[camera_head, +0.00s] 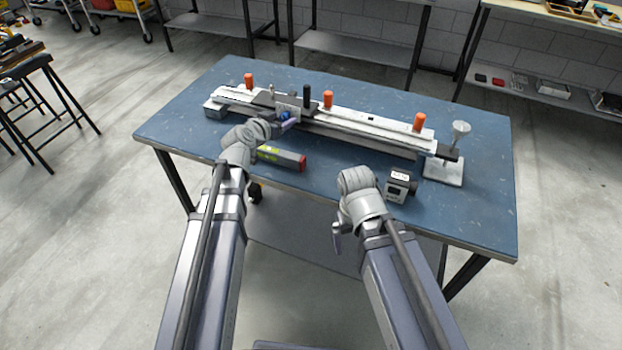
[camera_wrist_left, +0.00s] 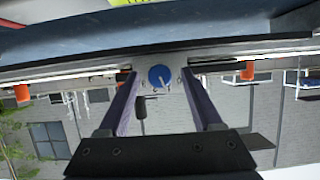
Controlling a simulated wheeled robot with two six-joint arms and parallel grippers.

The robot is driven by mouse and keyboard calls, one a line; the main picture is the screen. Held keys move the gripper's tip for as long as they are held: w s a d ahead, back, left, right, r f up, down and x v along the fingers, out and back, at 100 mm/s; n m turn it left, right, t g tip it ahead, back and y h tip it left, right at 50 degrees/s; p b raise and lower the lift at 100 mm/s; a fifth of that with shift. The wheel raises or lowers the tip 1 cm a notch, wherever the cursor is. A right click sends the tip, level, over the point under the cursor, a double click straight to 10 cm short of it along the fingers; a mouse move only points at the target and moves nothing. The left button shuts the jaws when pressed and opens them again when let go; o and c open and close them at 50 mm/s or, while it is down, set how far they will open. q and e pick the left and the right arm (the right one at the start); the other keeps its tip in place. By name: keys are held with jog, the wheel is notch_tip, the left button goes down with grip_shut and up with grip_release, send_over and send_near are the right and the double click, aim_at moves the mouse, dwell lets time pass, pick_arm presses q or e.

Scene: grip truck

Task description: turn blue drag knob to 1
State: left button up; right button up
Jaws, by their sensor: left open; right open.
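The blue drag knob (camera_wrist_left: 160,77) is a round blue dial with a pale pointer line, on the grey carriage plate of the grip truck. In the left wrist view it sits between the two purple fingers of my left gripper (camera_wrist_left: 160,82), which is open. I cannot tell whether the fingers touch it. In the head view the knob (camera_head: 285,115) is small, just beyond my left gripper (camera_head: 289,124). The grip truck rail (camera_head: 355,131) runs across the table. My right gripper (camera_head: 338,238) is open, pointing down near the table's front edge, apart from the rail.
The blue table (camera_head: 460,215) carries a green-labelled tool with a red end (camera_head: 282,157) right of my left wrist. A small boxed device (camera_head: 400,186) stands right of my right wrist. Orange knobs (camera_head: 328,98) and a black post (camera_head: 306,95) rise from the rail.

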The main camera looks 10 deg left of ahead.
pick_arm(q)
jog(key=p+v, duration=0.1)
jog(key=v, duration=0.3)
jog(key=p+v, duration=0.2)
jog(key=v, duration=0.2)
jog(key=shift+s+d+r, duration=0.2)
jog(key=shift+r, duration=0.05)
jog(key=d, duration=0.1)
jog(key=s+d+g+p, duration=0.1)
jog(key=d, duration=0.1)
jog(key=d+g+h+p, duration=0.1)
jog(key=shift+s+d+f+m, duration=0.15)
jog(key=shift+d+f+m, duration=0.2)
jog(key=shift+m, duration=0.05)
jog(key=s+d+m+g+y+p, duration=0.1)
jog(key=s+d+g+p, duration=0.7)
jog(key=s, duration=0.3)
jog(key=s+r+n+g+y+p, duration=0.1)
jog(key=s+g+y+p, duration=0.1)
jog(key=s, duration=0.5)
jog(key=y+p, duration=0.1)
jog(key=p, duration=0.1)
jog(key=shift+s+d+r+g+y+p, duration=0.3)
jog(key=shift+s+d+r+y+p, duration=0.05)
jog(key=shift+r+y+p, duration=0.05)
jog(key=shift+s+a+g+y, duration=0.25)
jog(key=shift+s+g+y, duration=0.15)
jog(key=shift+s+y, duration=0.45)
